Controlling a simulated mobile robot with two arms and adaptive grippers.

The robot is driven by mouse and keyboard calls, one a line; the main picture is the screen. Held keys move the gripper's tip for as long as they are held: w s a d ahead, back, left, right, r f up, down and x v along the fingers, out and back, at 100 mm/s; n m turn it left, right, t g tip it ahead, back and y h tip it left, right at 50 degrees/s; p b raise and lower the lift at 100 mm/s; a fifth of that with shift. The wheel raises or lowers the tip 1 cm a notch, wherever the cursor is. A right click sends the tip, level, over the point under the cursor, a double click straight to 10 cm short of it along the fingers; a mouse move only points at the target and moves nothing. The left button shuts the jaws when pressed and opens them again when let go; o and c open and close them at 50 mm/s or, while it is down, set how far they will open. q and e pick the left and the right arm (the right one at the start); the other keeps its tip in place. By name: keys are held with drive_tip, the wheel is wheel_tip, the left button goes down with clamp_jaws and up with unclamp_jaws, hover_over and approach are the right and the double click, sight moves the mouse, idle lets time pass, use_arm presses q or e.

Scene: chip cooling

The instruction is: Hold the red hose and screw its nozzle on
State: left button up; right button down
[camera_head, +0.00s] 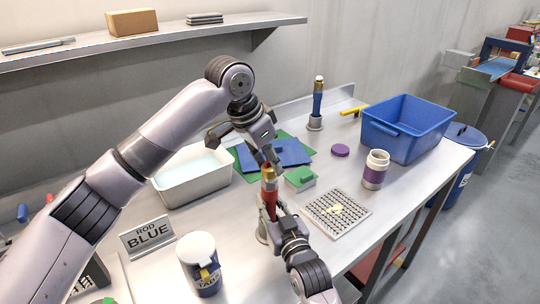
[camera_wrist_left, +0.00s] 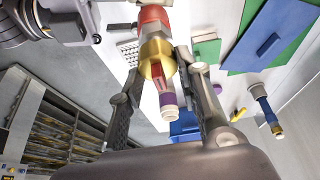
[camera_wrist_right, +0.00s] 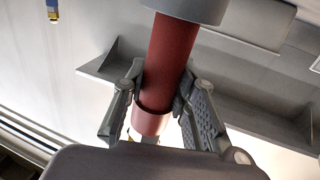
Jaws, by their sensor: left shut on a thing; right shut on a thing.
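The red hose (camera_head: 269,190) stands upright near the middle of the table, its base in a metal holder (camera_head: 262,232). A brass nozzle (camera_head: 268,174) sits at its top end; whether it is fully seated cannot be told. My left gripper (camera_head: 270,164) comes from above and is shut on the nozzle, which also shows between its fingers in the left wrist view (camera_wrist_left: 157,58). My right gripper (camera_head: 272,203) comes from the front and is shut on the hose below the nozzle. The hose fills the space between its fingers in the right wrist view (camera_wrist_right: 168,65).
A blue hose (camera_head: 317,103) stands upright behind. A white tub (camera_head: 180,187) is left, a blue bin (camera_head: 405,130) at back right. A purple-banded jar (camera_head: 375,170), a perforated plate (camera_head: 335,213), a green block (camera_head: 300,179) and a lidded cup (camera_head: 198,262) stand nearby.

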use_arm(q)
drive_tip(key=shift+f, duration=0.55)
idle(0.5)
drive_tip(key=m+g, duration=0.1)
drive_tip(key=m, duration=0.3)
drive_tip(key=shift+m+g+h, duration=0.4)
drive_tip(key=m+g, duration=0.1)
drive_tip(key=m, duration=0.2)
drive_tip(key=shift+w, duration=0.1)
drive_tip(key=m+g, duration=0.1)
drive_tip(key=m, duration=0.3)
drive_tip(key=shift+m+g, duration=0.3)
drive_tip(key=shift+g, duration=0.1)
drive_tip(key=shift+w+r+m+g+y, duration=0.1)
drive_tip(key=shift+m+g+y, duration=0.35)
drive_tip(key=shift+m, duration=0.65)
drive_tip(key=shift+m+y, duration=0.25)
drive_tip(key=shift+m, duration=0.55)
drive_tip(key=shift+a, duration=0.1)
drive_tip(key=o, duration=1.1)
drive_tip(key=shift+s, duration=0.2)
